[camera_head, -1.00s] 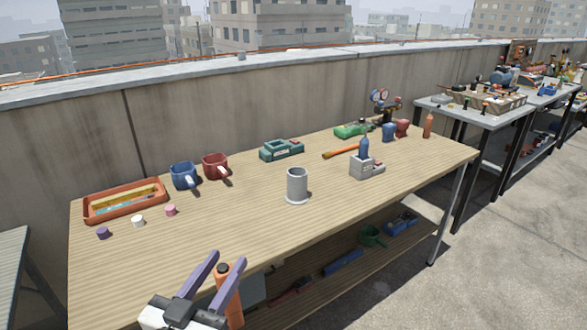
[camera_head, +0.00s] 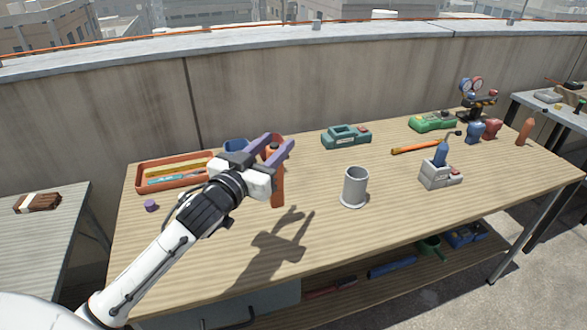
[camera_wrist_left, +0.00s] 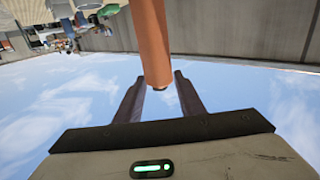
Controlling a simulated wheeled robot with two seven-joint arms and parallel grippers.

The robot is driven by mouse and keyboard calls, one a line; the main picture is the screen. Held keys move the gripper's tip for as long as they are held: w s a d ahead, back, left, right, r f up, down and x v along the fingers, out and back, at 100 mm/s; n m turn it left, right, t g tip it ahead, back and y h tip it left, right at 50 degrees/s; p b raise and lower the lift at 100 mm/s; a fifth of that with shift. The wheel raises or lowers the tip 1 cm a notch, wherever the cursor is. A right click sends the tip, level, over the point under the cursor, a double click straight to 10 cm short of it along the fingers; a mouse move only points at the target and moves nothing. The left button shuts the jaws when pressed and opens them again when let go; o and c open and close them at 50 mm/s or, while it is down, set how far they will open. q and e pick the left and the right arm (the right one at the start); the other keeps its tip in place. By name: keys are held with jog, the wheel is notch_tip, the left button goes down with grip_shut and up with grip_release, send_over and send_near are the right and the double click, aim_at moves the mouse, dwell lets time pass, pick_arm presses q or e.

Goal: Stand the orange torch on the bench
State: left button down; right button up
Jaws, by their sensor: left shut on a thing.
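The orange torch (camera_head: 278,188) is in my left gripper (camera_head: 276,153), shut around its upper part. It hangs roughly upright over the wooden bench (camera_head: 350,240), behind the arm's shadow. The shadow suggests it is above the top, but the gap at its lower end is hard to judge. In the left wrist view the torch (camera_wrist_left: 150,40) runs up from between the two dark fingers of the left gripper (camera_wrist_left: 160,90). My right gripper is not in view.
A grey cup-like holder (camera_head: 354,187) stands right of the torch. An orange tray (camera_head: 150,185), a purple cap (camera_head: 151,205) and a partly hidden blue mug (camera_head: 237,146) are left and behind. A grey charger (camera_head: 440,178) stands farther right. Bare wood lies in front.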

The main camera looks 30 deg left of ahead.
pick_arm(q)
notch_tip(320, 180, down, 7)
jog(key=shift+b, duration=0.4)
jog(key=shift+f, duration=0.15)
jog(key=shift+f, duration=0.15)
jog(key=c, duration=1.2)
grip_release()
jog(key=s, duration=1.2)
jog(key=shift+d+b, duration=0.4)
